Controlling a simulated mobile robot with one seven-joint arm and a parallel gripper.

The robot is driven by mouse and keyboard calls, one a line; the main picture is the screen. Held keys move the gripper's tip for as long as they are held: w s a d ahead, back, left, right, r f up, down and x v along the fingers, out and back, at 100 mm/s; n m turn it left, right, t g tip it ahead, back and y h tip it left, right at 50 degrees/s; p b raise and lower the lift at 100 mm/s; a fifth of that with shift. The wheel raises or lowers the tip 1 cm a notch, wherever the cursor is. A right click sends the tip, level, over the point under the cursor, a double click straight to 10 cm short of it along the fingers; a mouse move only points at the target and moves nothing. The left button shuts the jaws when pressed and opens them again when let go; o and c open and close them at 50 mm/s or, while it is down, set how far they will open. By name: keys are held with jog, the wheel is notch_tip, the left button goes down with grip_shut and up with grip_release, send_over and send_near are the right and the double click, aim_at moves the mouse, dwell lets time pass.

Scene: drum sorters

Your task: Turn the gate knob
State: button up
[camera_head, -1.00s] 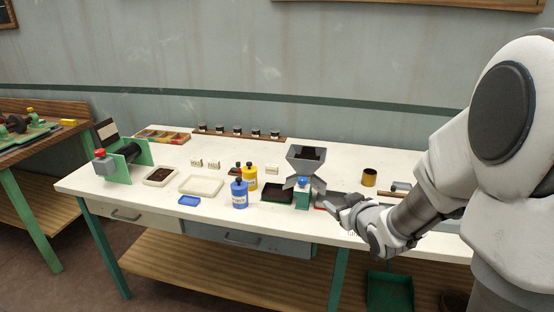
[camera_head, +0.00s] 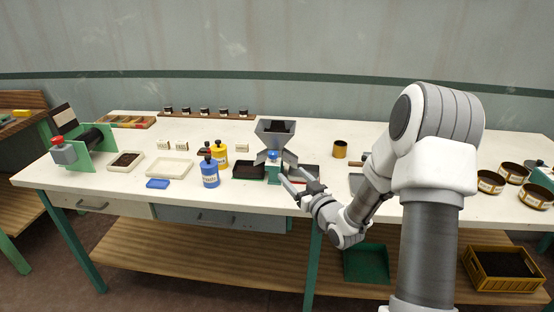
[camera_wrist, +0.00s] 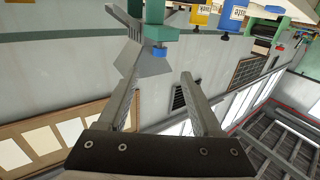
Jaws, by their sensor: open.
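The gate knob is a small blue knob (camera_head: 274,154) on the front of a green stand (camera_head: 274,172) under a grey hopper (camera_head: 275,133). In the wrist view the blue knob (camera_wrist: 160,52) sits just beyond the fingertips, roughly between them, with the grey hopper (camera_wrist: 145,65) behind it. My gripper (camera_head: 288,175) is open and empty in front of the stand, just right of and below the knob. In the wrist view my gripper (camera_wrist: 160,80) shows both fingers apart. I see no contact with the knob.
A brass cup (camera_head: 340,149) is to the right. The white table's (camera_head: 110,190) front edge runs below my gripper.

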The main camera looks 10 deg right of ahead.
aim_at(275, 157)
jog(key=x, duration=1.1)
jog(key=shift+s, duration=0.1)
jog(key=shift+f, duration=0.1)
grip_shut()
